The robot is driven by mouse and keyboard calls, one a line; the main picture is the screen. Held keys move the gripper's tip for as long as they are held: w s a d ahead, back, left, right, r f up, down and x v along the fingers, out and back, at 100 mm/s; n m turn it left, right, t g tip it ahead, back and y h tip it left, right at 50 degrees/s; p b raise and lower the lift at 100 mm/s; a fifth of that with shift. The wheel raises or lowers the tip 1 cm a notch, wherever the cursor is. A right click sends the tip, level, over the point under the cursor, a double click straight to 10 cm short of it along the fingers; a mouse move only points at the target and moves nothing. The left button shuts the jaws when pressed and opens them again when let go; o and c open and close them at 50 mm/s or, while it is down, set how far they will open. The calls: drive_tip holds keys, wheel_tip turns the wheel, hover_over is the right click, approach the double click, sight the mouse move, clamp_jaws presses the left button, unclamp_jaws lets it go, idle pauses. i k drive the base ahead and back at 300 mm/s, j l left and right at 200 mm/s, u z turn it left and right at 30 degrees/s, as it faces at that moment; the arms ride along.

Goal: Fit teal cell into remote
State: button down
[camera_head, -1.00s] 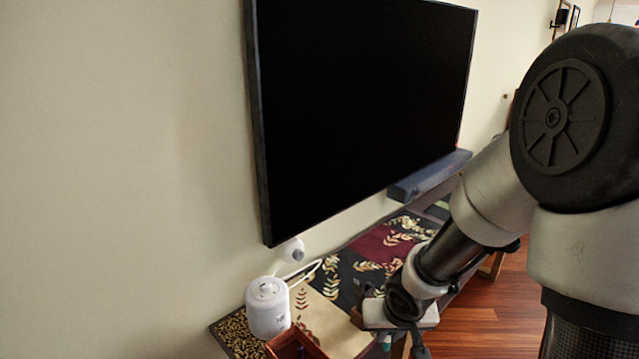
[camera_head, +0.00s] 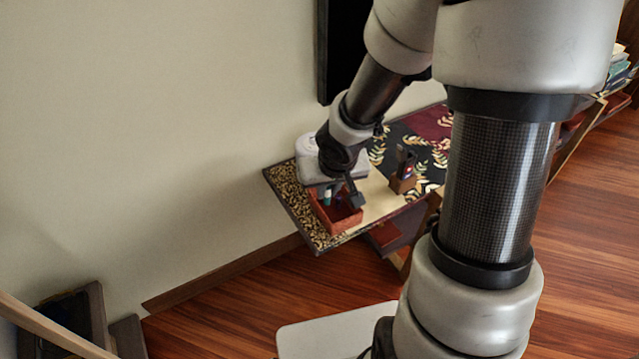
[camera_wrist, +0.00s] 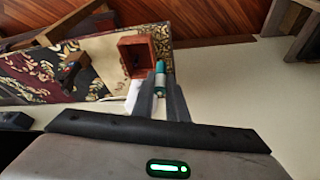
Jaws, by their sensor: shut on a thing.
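My gripper (camera_head: 342,196) is shut on the teal cell (camera_wrist: 160,84), a small teal and white cylinder held between the fingers. The cell also shows in the head view (camera_head: 327,198), close to a reddish-brown open box (camera_head: 345,222) at the near end of the table. In the wrist view the box (camera_wrist: 127,41) lies just beyond and left of the fingertips. A dark upright object, perhaps the remote (camera_head: 407,160), stands in a small wooden holder (camera_head: 402,185) right of the gripper. I cannot make out its battery slot.
The narrow table has a patterned runner (camera_head: 380,196) and stands against the wall. A black screen (camera_head: 335,50) is above. Wooden floor (camera_head: 260,290) lies open in front.

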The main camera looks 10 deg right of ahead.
sight(406, 165)
drive_tip(key=i+l+u, duration=0.15)
drive_tip(key=u, duration=0.15)
drive_tip(key=i+l+u, duration=0.1)
drive_tip(key=l+u, duration=0.2)
drive_tip(key=i+l, duration=0.1)
drive_tip(key=l, duration=0.4)
drive_tip(key=i+l, duration=0.1)
drive_tip(key=l, duration=0.35)
